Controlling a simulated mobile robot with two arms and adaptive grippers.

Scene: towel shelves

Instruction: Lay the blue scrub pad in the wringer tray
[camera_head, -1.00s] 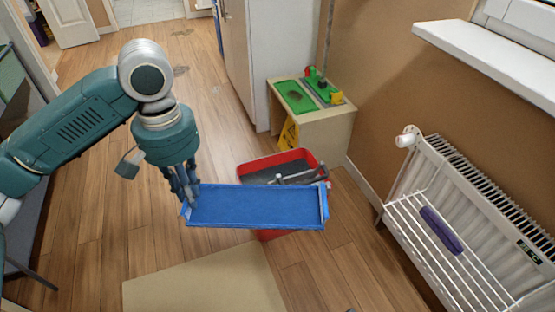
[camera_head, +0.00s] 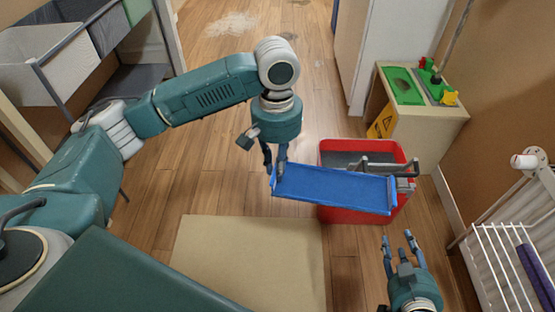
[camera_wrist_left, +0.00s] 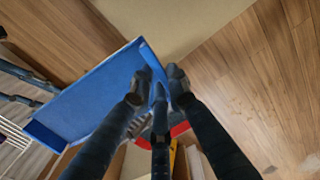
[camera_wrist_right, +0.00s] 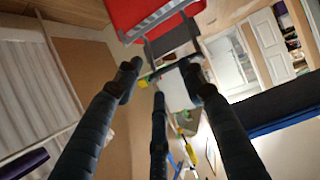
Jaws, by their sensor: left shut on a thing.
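The blue scrub pad (camera_head: 335,190) is a flat rectangle with raised short ends. My left gripper (camera_head: 275,172) is shut on its left end and holds it in the air, sloping slightly down to the right. The left wrist view shows the pad (camera_wrist_left: 88,95) reaching out from the fingers (camera_wrist_left: 158,88). The pad covers part of the red bucket (camera_head: 362,216) in the head view. The grey wringer tray (camera_head: 343,158) shows at the bucket's top, behind the pad, with a metal handle across it. My right gripper (camera_head: 402,243) is open and empty, in front of the bucket.
A small bench (camera_head: 430,118) with green trays stands behind the bucket, beside a yellow sign (camera_head: 382,123). A white radiator rack (camera_head: 497,265) holding a purple cloth (camera_head: 537,277) is at right. A beige mat (camera_head: 250,260) lies on the floor in front. Shelving (camera_head: 50,60) stands at left.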

